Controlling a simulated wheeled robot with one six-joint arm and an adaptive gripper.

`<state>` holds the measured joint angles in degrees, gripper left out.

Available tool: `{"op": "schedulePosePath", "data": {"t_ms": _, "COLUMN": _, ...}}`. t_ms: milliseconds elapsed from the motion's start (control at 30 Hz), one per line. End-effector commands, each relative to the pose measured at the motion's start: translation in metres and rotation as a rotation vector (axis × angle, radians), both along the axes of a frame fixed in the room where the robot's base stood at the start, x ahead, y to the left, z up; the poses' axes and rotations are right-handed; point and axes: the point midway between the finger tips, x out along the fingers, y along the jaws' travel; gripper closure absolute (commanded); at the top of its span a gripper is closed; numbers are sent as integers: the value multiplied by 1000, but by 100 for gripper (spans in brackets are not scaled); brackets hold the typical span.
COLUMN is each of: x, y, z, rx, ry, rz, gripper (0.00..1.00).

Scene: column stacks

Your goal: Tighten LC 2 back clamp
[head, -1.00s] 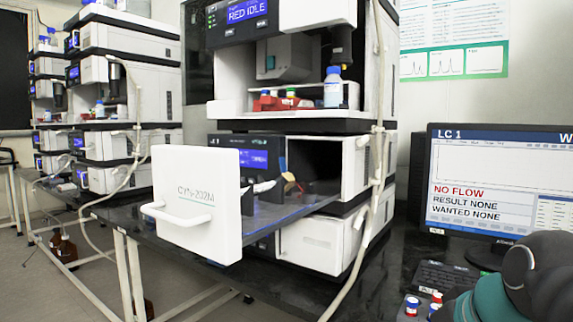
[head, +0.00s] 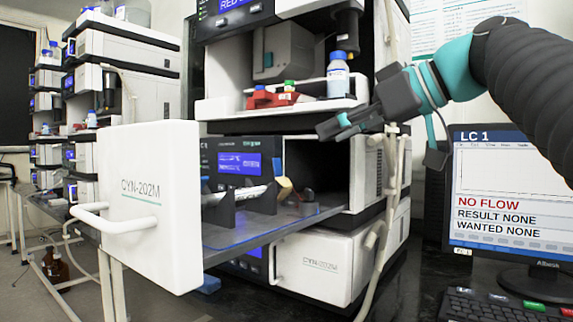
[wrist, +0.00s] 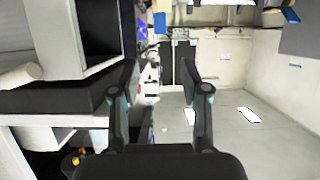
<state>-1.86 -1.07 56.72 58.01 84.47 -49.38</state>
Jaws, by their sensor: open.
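My gripper (head: 335,128) is in front of the near instrument stack, above and to the right of its pulled-out drawer (head: 260,229). It is open and empty; the wrist view shows both fingers apart with nothing between them (wrist: 159,78). On the drawer, a pale column (head: 242,194) lies across dark upright holders (head: 267,197). A tan piece (head: 284,187) and a grey knob-like piece (head: 308,203) sit near its back end. I cannot tell which part is the back clamp or whether it is tight. No LC 2 label is readable; the monitor (head: 503,190) reads LC 1.
The white drawer front (head: 160,205) with its handle juts out at left. Above the drawer, a shelf holds a blue-capped bottle (head: 338,76) and a red rack (head: 270,98). A hanging pale tube (head: 391,190) runs down the stack's right side. Another stack (head: 122,75) stands farther left.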

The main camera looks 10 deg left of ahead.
Motion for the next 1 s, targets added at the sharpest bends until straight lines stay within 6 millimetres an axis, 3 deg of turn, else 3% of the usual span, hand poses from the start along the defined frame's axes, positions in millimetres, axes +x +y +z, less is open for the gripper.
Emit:
{"op": "schedulePosePath", "data": {"t_ms": 600, "x": 37, "y": 88, "z": -41, "rx": -2, "ry": 4, "rz": -2, "gripper": 54}}
{"op": "schedulePosePath", "data": {"t_ms": 800, "x": 45, "y": 106, "z": -49, "rx": -1, "ry": 4, "rz": -5, "gripper": 54}}
{"op": "schedulePosePath", "data": {"t_ms": 1000, "x": 47, "y": 111, "z": -51, "rx": -2, "ry": 4, "rz": -7, "gripper": 54}}
